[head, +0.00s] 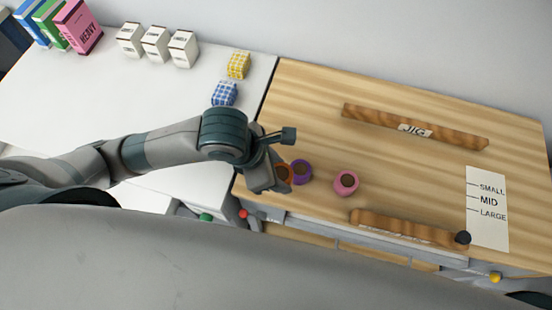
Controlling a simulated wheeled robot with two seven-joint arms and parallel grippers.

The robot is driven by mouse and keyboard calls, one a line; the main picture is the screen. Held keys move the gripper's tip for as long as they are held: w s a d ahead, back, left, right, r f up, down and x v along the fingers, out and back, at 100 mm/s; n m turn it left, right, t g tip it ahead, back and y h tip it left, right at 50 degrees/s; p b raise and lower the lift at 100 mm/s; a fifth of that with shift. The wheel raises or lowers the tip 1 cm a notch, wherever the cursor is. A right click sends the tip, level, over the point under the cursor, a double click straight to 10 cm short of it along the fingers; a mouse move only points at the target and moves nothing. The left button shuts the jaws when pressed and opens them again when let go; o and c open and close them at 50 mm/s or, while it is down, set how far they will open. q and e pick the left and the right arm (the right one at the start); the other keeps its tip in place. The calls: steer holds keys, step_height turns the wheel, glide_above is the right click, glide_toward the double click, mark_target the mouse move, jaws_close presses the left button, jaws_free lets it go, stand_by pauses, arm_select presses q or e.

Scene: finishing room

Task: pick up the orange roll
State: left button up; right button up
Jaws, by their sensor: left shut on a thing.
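The orange roll (285,173) is near the left front of the wooden table, partly hidden by my left gripper (274,175). My left gripper is shut on the orange roll, its arm coming in from the left. I cannot tell whether the roll touches the tabletop or is held above it. A purple roll (300,171) is close to its right, and a pink roll (346,183) stands further right. My right gripper is not in view.
The wooden table (310,110) bears a wooden strip marked JIG (361,115), a front strip (390,224) and a size card (487,215). On the white table (70,120) are a yellow checked block (239,65), a blue one (225,93), white boxes (155,43) and coloured boxes (76,25).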

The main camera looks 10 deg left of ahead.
arm_select(q)
steer(key=shift+s+d+r, duration=0.2)
steer(key=shift+s+r, duration=0.05)
steer(key=shift+s, duration=0.05)
steer(key=shift+f, duration=0.1)
stand_by(0.5)
